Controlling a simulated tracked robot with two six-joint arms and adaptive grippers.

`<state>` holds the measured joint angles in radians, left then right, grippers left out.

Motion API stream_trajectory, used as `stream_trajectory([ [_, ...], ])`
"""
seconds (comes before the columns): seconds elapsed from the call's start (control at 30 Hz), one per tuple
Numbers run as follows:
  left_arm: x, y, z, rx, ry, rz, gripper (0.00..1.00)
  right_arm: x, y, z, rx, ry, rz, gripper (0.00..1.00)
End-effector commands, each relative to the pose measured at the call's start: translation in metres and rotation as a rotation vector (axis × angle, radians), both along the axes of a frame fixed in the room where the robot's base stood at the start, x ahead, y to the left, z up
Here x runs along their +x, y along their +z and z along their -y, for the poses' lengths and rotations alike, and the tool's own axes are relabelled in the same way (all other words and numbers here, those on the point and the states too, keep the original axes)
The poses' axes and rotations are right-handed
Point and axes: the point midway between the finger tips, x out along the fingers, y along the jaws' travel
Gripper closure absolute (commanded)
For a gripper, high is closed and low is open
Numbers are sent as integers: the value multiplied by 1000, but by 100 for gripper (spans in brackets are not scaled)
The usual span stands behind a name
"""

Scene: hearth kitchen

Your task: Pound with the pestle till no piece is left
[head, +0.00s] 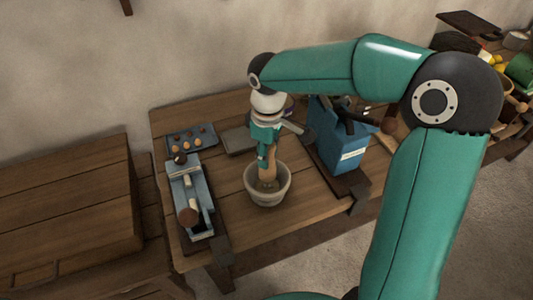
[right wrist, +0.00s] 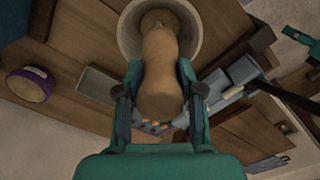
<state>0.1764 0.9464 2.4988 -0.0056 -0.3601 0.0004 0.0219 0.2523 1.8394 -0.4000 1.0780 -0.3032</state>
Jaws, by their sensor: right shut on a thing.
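The pale round mortar (head: 284,190) stands on the wooden table, and its rim also shows at the top of the right wrist view (right wrist: 129,36). My right gripper (head: 265,150) is above it, shut on the wooden pestle (head: 267,172). The pestle's lower end is inside the mortar. In the right wrist view the pestle (right wrist: 162,60) sits between both fingers and points into the bowl. The pestle and the bowl wall hide most of the mortar's inside, so I cannot tell whether pieces lie there. My left gripper is not in view.
A blue tray (head: 176,148) with several small round things lies behind left. A blue-grey wooden-handled device (head: 178,178) stands left of the mortar; a blue labelled box (head: 343,143) stands close on its right. A grey flat tray (head: 238,139) lies behind. Some table in front is bare.

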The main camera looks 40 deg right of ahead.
Motion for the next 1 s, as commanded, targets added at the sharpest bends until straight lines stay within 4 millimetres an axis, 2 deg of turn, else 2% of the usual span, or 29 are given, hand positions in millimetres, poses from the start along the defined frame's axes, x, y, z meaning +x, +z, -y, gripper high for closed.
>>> stream_trajectory([
  [0.3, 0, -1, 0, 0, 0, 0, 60, 0, -1, 0, 0, 0, 1, 100],
  [0.63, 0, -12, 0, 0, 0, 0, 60, 0, -15, 0, 0, 0, 1, 100],
  [1.0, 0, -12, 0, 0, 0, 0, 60, 0, -16, 0, 0, 0, 1, 100],
])
